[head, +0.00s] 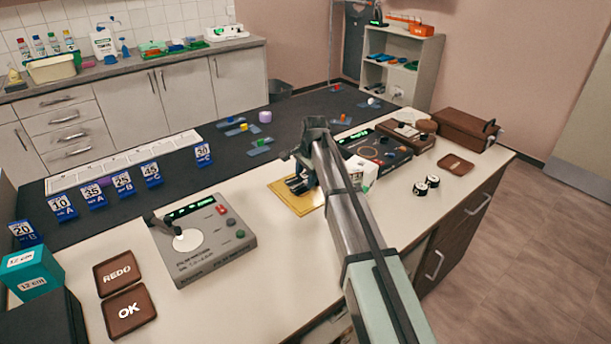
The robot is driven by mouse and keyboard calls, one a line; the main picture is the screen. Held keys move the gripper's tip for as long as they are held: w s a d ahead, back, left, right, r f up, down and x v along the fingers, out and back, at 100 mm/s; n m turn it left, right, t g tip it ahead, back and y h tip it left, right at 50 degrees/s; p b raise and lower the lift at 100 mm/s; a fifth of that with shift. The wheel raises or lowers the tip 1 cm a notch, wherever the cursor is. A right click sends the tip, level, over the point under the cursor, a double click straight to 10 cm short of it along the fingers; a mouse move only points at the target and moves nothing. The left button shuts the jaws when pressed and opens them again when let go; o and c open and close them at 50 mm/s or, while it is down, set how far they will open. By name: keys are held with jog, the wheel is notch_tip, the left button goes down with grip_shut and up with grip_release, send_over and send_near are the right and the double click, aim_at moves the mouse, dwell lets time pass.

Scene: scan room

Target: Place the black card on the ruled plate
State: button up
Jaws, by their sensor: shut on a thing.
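My gripper (299,187) points down over a yellow plate (311,205) near the middle of the white counter. It is shut on a dark thing, which looks like the black card; fingers and arm hide most of it. I cannot tell whether that thing touches the yellow plate. The yellow plate lies flat and may be the ruled plate, but no lines on it can be made out.
A grey console (203,240) with a lever stands left of the plate. A white box (362,171) and a dark console (374,149) stand close on the right. Blue numbered stands (123,182) line the dark mat. Brown REDO (118,271) and OK (129,310) pads lie front left.

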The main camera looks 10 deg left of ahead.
jog(key=o, duration=1.1)
notch_tip(320, 180, up, 12)
jog(key=s+d, duration=0.1)
jog(key=shift+s+d, duration=0.35)
jog(key=shift+s, duration=0.05)
jog(key=shift+o, duration=0.3)
